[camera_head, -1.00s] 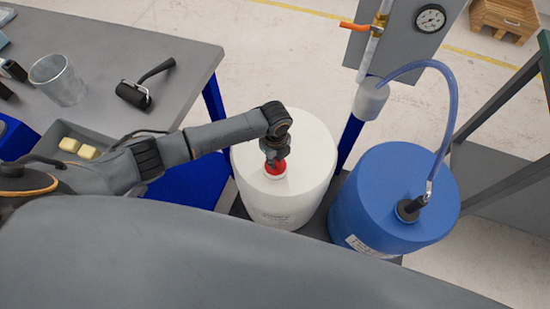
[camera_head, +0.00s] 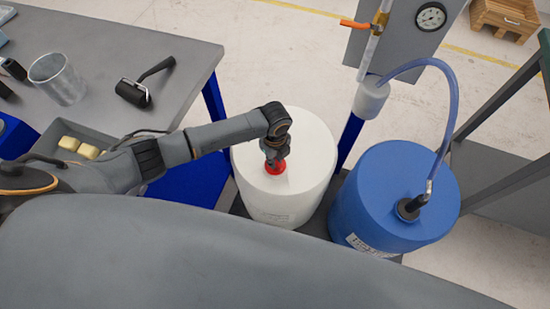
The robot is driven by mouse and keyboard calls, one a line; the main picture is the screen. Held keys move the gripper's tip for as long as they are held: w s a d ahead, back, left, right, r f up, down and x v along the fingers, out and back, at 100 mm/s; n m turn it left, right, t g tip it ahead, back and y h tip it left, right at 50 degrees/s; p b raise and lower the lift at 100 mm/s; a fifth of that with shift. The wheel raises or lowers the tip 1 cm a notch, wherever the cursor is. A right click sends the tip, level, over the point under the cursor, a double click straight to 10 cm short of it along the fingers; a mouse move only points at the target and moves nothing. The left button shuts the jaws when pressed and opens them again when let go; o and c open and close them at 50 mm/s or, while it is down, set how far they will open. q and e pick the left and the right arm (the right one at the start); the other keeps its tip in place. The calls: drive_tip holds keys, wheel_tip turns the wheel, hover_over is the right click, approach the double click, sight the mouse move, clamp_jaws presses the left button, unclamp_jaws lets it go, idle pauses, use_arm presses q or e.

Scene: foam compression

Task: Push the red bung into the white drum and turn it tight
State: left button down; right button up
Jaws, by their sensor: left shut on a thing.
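The white drum (camera_head: 308,183) stands upright in the middle of the camera_head view, with a label low on its front. The red bung (camera_head: 275,170) is at the drum's top, where the opening is. My left gripper (camera_head: 275,160) comes down from above and is shut on the bung; the fingers hide part of it. The white rim around the opening is hardly visible under the bung. I cannot tell how deep the bung sits. My right gripper is out of view.
A blue drum (camera_head: 375,205) with a black fitting and clear hose (camera_head: 452,115) stands close on the right. A grey panel with a gauge (camera_head: 431,17) rises behind.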

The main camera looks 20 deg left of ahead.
use_arm(q)
drive_tip(key=shift+f, duration=0.3)
idle(0.5)
drive_tip(key=m, duration=0.3)
drive_tip(key=m+b, duration=0.1)
drive_tip(key=m, duration=0.2)
drive_tip(key=shift+m, duration=0.4)
drive_tip(key=shift+m, duration=0.4)
drive_tip(key=c, duration=1.3)
unclamp_jaws()
